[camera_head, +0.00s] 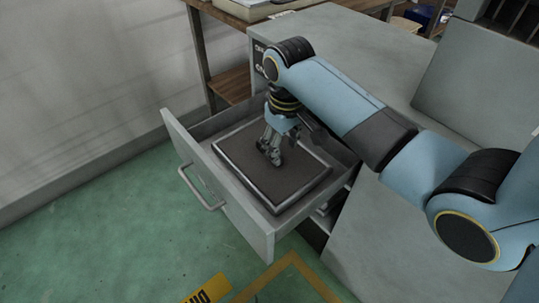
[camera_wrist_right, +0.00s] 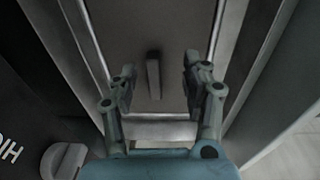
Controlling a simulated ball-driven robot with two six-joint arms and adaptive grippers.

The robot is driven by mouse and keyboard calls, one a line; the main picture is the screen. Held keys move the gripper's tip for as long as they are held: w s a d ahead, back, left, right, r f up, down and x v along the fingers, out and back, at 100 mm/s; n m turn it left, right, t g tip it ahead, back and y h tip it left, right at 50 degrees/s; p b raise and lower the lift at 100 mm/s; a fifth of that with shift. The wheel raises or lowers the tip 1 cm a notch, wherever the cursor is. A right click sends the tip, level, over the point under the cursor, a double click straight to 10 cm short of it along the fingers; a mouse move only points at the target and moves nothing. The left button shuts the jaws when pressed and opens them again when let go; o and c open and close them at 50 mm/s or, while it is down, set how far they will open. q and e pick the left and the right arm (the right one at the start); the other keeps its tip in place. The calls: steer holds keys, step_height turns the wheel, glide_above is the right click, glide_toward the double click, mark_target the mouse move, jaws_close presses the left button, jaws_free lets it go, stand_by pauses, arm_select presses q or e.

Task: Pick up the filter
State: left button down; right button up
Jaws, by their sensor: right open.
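The filter (camera_head: 238,153) is a flat dark brown panel with a light grey rim, lying in an open grey drawer (camera_head: 256,228). In the right wrist view the filter (camera_wrist_right: 152,28) fills the middle, with a small upright grey handle (camera_wrist_right: 153,78) on it. My right gripper (camera_head: 270,154) points down over the middle of the panel. In the wrist view its fingers (camera_wrist_right: 158,74) are apart, one on each side of the handle, with gaps visible. The head view hides the handle behind the gripper. My left gripper is not in view.
The drawer has a front bar handle (camera_head: 202,192) and raised walls around the filter. The grey cabinet (camera_head: 345,45) stands behind and to the right. A wooden shelf (camera_head: 229,84) is at the back left.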

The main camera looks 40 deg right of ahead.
steer(key=shift+g, duration=0.3)
steer(key=w+r, duration=0.1)
steer(key=w, duration=0.1)
steer(key=w+r, duration=0.1)
steer(key=w, duration=0.3)
steer(key=shift+w+d+r, duration=0.1)
steer(key=shift+r, duration=0.3)
step_height(320, 180, down, 5)
steer(key=shift+w+r+b, duration=0.1)
steer(key=shift+b, duration=0.7)
steer(key=f, duration=0.2)
steer(key=f+b, duration=0.2)
steer(key=f, duration=0.1)
steer(key=shift+d+f, duration=0.35)
steer(key=shift+d, duration=0.05)
jaws_close()
steer(key=shift+w+r, duration=0.1)
